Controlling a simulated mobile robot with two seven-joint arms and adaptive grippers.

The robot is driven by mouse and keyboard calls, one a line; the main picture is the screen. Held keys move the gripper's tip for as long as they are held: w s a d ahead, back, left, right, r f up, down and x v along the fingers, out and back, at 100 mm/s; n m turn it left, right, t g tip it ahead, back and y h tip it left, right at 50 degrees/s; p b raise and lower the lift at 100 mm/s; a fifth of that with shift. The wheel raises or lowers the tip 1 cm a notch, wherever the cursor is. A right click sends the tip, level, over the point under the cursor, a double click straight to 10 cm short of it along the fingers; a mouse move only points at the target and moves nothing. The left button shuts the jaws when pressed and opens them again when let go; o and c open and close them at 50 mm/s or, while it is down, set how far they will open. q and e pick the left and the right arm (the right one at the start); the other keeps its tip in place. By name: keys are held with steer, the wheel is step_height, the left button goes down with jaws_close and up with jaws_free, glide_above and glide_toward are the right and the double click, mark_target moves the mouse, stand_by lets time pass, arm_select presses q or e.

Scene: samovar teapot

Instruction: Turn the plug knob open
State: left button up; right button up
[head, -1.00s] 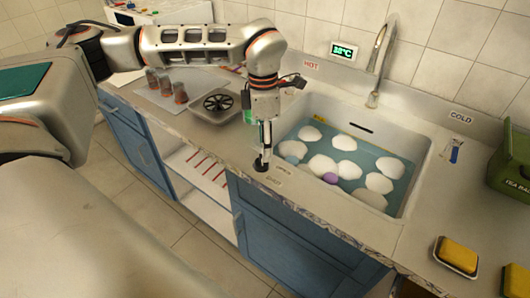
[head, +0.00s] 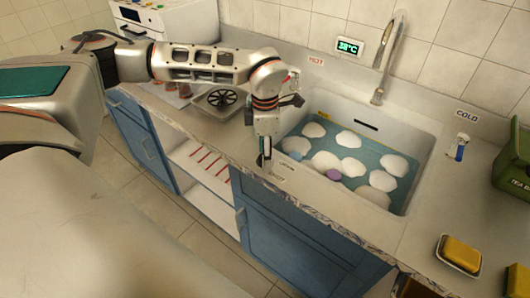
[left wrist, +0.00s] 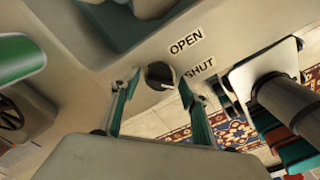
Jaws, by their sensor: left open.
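The dark round plug knob (left wrist: 158,75) sits on the pale counter in the left wrist view, beside the printed words OPEN (left wrist: 186,42) and SHUT (left wrist: 200,67). A small light mark shows on its lower edge; I cannot tell its setting for sure. My left gripper (left wrist: 160,98) is open, with one finger on each side of the knob in the picture. I cannot tell whether either finger touches it. In the head view my left gripper (head: 264,158) points down at the counter's front edge by the sink, and it hides the knob. My right gripper is not in view.
The sink (head: 420,160) holds bluish water, several white rounded things and a purple one (head: 334,175). A tall faucet (head: 383,60) stands behind it. A tray with a black round grate (head: 222,98) lies left of my arm. Yellow sponges (head: 462,254) lie at the right.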

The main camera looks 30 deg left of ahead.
arm_select(q)
steer(key=c, duration=1.1)
steer(key=shift+n, duration=0.5)
steer(key=shift+n+p, duration=0.5)
steer(key=shift+n, duration=0.5)
steer(key=n, duration=0.2)
steer(key=shift+n+p, duration=0.3)
steer(key=shift+n, duration=0.1)
steer(key=n, duration=1.2)
steer(key=shift+n, duration=0.3)
